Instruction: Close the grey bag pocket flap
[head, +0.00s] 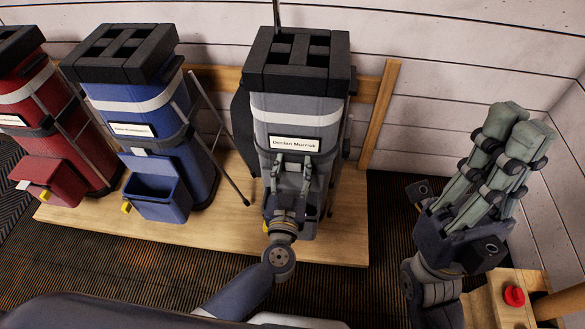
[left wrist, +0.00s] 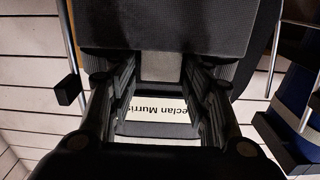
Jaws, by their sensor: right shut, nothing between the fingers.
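The grey bag (head: 292,112) stands upright on the wooden stand, with a white name label (head: 294,143) on its front. My left gripper (head: 292,160) is in front of this bag, just below the label, with its fingers apart. In the left wrist view, the open fingers (left wrist: 162,88) frame the upside-down label (left wrist: 155,109), with nothing seen held between them. A dark panel (left wrist: 165,28) lies beyond the fingertips; I cannot tell whether it is the pocket or its flap. In the head view my left arm hides the pocket. My right gripper (head: 515,118) is shut and empty, raised at the right.
A blue bag (head: 140,110) with an open-topped pocket (head: 158,190) and a red bag (head: 58,125) stand to the left on the wooden stand (head: 225,228). A red button (head: 514,296) is at the lower right. Dark carpet (head: 385,220) lies clear right of the stand.

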